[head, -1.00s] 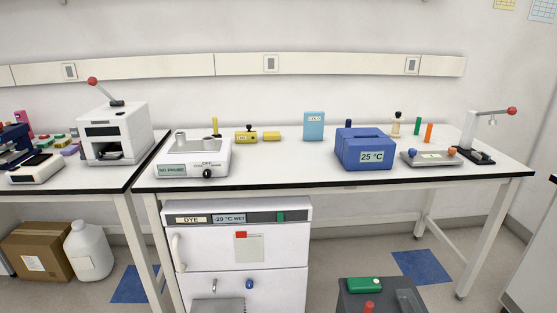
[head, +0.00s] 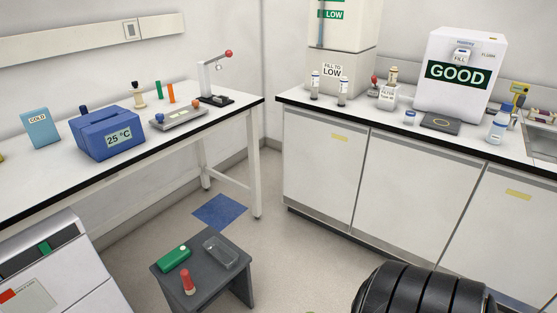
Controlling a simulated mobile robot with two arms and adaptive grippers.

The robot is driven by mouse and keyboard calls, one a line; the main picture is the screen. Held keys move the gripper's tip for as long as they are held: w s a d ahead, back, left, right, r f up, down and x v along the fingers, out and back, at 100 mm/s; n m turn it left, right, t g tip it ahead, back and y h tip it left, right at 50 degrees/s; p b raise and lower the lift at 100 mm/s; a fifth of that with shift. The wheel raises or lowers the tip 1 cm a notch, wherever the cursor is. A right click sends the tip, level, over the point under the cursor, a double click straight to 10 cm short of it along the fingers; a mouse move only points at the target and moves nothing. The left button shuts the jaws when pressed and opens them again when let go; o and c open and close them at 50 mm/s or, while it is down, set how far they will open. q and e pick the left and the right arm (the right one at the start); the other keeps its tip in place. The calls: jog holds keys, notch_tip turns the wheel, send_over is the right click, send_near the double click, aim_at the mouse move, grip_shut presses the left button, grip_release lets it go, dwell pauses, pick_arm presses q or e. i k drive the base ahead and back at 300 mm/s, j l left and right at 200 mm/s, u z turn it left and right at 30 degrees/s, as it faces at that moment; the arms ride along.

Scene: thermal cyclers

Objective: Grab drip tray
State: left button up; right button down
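A flat dark tray with a pale round mark (head: 440,122) lies on the right counter, in front of the white dispenser labelled GOOD (head: 463,88). It looks like the drip tray. A shallow clear-grey tray (head: 220,252) also lies on the low dark grey stool (head: 205,272); I cannot tell its use. Neither gripper can be made out in the head view. A black ribbed rounded part fills the bottom right and hides some floor and cabinet front.
A small white-and-blue jar (head: 409,117) stands left of the dark tray, and a blue-capped bottle (head: 497,127) to its right. A sink (head: 541,139) is at the far right. The left bench (head: 60,188) holds a blue 25 °C box (head: 106,133). Floor between benches is partly free.

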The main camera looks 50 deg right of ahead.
aim_at(218, 249)
jog(key=z, duration=1.15)
jog(key=i+l, duration=0.15)
jog(key=l, duration=0.15)
jog(key=i+l+u, duration=0.15)
jog(key=l, duration=0.2)
